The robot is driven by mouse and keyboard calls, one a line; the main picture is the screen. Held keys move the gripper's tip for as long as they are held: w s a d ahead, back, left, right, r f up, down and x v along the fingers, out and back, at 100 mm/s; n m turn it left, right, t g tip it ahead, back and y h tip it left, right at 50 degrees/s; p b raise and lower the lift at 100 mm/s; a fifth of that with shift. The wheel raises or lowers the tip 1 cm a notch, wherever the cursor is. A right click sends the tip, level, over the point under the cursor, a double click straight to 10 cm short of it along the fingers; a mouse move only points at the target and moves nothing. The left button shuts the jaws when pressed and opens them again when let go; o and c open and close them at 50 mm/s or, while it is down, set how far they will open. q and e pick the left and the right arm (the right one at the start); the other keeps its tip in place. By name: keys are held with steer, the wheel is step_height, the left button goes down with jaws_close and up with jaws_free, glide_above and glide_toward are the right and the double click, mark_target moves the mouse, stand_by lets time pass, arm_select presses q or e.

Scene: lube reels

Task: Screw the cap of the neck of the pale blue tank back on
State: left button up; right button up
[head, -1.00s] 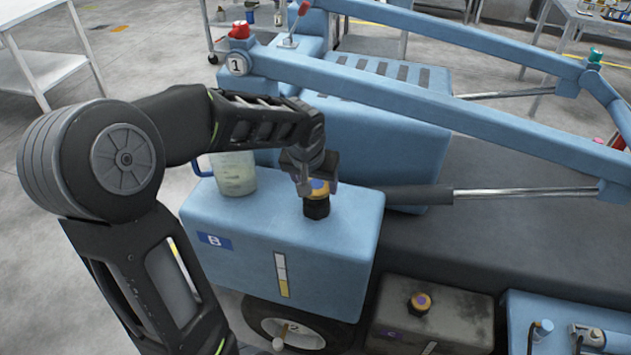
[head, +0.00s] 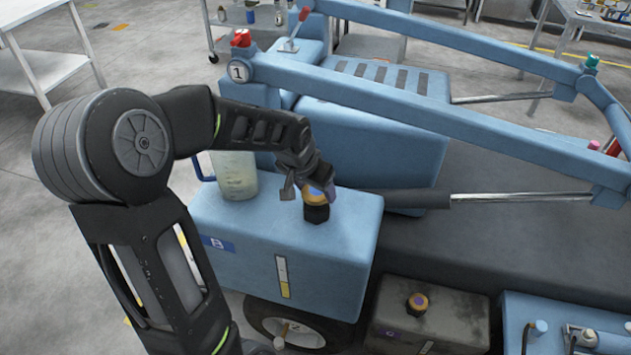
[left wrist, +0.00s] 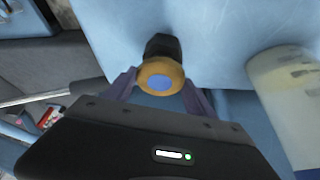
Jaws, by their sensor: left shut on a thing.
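The pale blue tank (head: 290,252) stands in the middle of the head view, with a label and a sight strip on its front. Its black neck (head: 316,214) rises from the top, and it also shows in the left wrist view (left wrist: 162,45). The orange cap (head: 314,199) with a blue-purple top sits on the neck; it also shows in the left wrist view (left wrist: 147,82). My left gripper (head: 318,191) is shut on the cap, one finger on each side of it in the left wrist view. How far the threads are engaged cannot be seen. My right gripper is not in view.
A clear jug (head: 236,175) with a blue handle stands on the tank left of the neck. A dark grey tank (head: 445,318) with a similar cap (head: 417,304) sits lower right. A blue beam (head: 420,105) crosses behind the neck.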

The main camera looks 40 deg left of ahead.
arm_select(q)
steer(key=shift+r+m+p, duration=0.25)
steer(key=shift+m+p, duration=0.05)
steer(key=shift+m, duration=0.1)
steer(key=shift+a+f+m+h, duration=0.1)
steer(key=shift+f+m+h, duration=0.1)
steer(key=shift+m+h, duration=0.1)
steer(key=shift+m, duration=0.5)
steer(key=shift+w+a+f+m+h+b, duration=0.1)
steer(key=shift+f+m+h+b, duration=0.15)
steer(key=shift+m+h+b, duration=0.45)
steer(key=shift+m+b, duration=0.9)
steer(key=shift+r+m+h+b, duration=0.1)
steer(key=shift+m+h+b, duration=0.3)
steer(key=shift+m, duration=0.3)
steer(key=shift+r, duration=0.1)
